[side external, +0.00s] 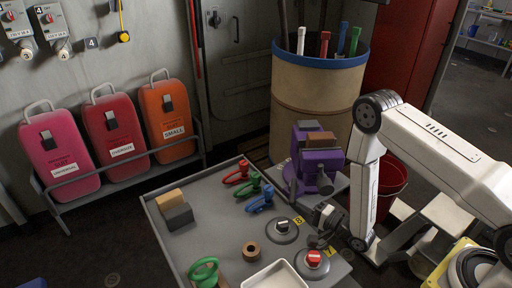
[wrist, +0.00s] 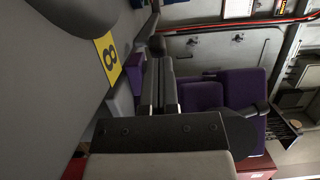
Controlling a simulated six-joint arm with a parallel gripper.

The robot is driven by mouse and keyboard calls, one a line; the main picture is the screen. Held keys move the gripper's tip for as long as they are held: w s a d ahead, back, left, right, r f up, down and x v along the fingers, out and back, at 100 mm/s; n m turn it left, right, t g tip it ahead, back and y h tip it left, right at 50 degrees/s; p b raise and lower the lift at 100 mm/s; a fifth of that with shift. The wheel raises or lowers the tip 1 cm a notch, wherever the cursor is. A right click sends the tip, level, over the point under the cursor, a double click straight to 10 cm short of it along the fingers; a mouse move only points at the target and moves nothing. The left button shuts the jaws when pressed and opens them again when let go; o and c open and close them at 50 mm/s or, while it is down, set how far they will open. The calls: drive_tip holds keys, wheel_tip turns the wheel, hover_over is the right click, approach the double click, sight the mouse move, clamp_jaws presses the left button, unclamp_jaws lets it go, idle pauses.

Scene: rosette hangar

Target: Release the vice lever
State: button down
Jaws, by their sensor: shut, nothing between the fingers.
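The purple vice (side external: 318,165) stands at the back right of the grey table. It shows sideways in the wrist view (wrist: 235,95), right of my fingers. My gripper (side external: 322,213) is in front of the vice, low over the table. In the wrist view my gripper (wrist: 160,65) has its fingers together, with nothing seen between them. A dark rod with a rounded knob (wrist: 157,44), perhaps the vice lever, shows just beyond the fingertips. I cannot tell whether they touch. A brownish block (side external: 321,138) sits at the vice's top.
A round base with a yellow 8 label (side external: 299,220) and a red-buttoned base (side external: 314,257) stand near my gripper. Red, green and blue clamps (side external: 262,200) lie left of the vice. A tan drum (side external: 318,95) stands behind.

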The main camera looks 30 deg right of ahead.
drive_tip(key=s+d+n+g+y, duration=0.1)
drive_tip(key=s+d+y, duration=0.1)
drive_tip(key=s+d, duration=0.5)
drive_tip(key=shift+s+d+n, duration=0.3)
drive_tip(key=shift+s+d, duration=0.05)
drive_tip(key=shift+s, duration=1.1)
